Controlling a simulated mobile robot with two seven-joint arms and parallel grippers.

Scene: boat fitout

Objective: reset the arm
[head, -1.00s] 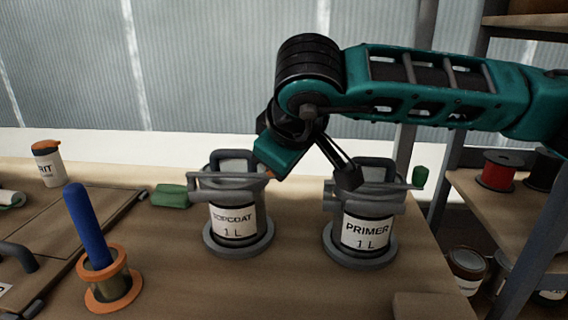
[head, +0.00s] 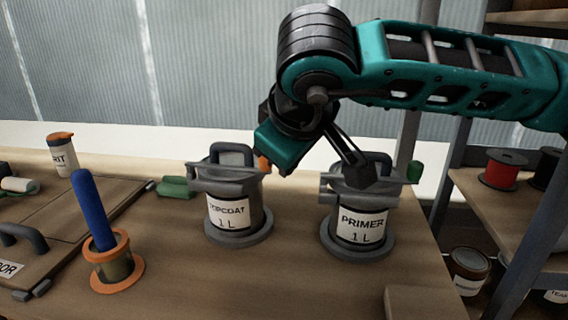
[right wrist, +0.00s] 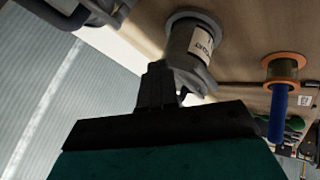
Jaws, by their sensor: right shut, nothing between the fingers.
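My right arm reaches in from the right in the head view. Its teal and black right gripper (head: 283,147) hangs at about lid height between the topcoat can (head: 228,215) and the primer can (head: 361,222). My left gripper is in neither view.
A blue-handled tool (head: 92,210) stands in an orange-rimmed holder (head: 118,272) at left. A white bottle with an orange cap (head: 62,158) stands behind. Shelves with a red spool (head: 501,171) are at right. A brown block (head: 425,302) lies at the front edge.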

